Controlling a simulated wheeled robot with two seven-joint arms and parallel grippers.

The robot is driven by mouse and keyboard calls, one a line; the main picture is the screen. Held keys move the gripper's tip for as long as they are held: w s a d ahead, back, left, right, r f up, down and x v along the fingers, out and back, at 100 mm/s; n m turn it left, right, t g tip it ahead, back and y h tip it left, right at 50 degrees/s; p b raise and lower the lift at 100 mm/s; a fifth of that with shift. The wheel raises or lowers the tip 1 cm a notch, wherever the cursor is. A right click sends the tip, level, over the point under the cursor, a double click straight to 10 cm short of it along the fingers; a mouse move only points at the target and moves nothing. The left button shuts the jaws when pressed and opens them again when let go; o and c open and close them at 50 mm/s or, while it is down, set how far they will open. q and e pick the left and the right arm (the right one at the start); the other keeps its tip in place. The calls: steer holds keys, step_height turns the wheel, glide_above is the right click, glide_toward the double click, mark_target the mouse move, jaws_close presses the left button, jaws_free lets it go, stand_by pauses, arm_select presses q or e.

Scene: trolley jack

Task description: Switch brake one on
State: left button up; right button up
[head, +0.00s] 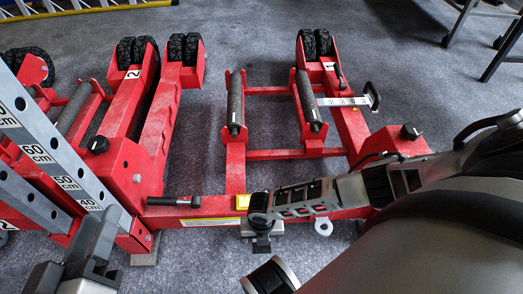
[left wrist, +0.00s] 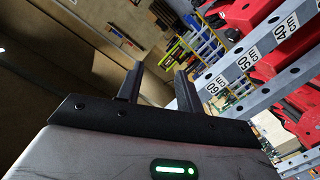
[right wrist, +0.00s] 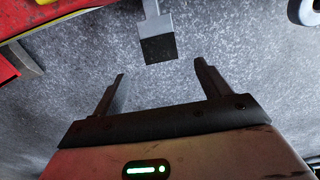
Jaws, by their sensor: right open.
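The red trolley jack (head: 205,212) lies on the grey floor. The number 1 label (head: 330,66) is on its right arm beside the black wheels (head: 314,43). A small dark lever (head: 338,74) stands just below that label; I cannot tell for sure that it is brake one, or its state. The number 2 label (head: 132,74) is on a left arm. My left gripper (head: 97,232) is open and empty at the lower left, by the grey scale bars. My right gripper (right wrist: 160,68) is open and empty over the floor, facing a grey pedal with a black pad (right wrist: 158,48); my arm largely hides it in the head view.
Grey bars with centimetre marks (head: 60,165) cross the left side. A white scale strip with a black handle (head: 373,95) sticks out near the right arm. Black knobs (head: 411,131) sit on the frame. Table legs (head: 495,55) stand at the upper right. The floor between is clear.

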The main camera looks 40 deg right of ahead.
step_height(320, 180, down, 5)
steer(key=shift+r+b, duration=0.15)
steer(key=shift+b, duration=0.9)
step_height(320, 180, down, 4)
steer(key=shift+r+b, duration=0.2)
steer(key=shift+b, duration=0.95)
steer(key=shift+f, duration=0.2)
arm_select(q)
step_height(320, 180, up, 9)
steer(key=w+m+t+h, duration=0.2)
steer(key=m+t+h, duration=0.2)
steer(key=m+t, duration=0.1)
steer(key=shift+a+f+m, duration=0.2)
steer(key=shift+a+m, duration=0.2)
steer(key=shift+m, duration=0.4)
arm_select(e)
steer(key=shift+c, duration=0.3)
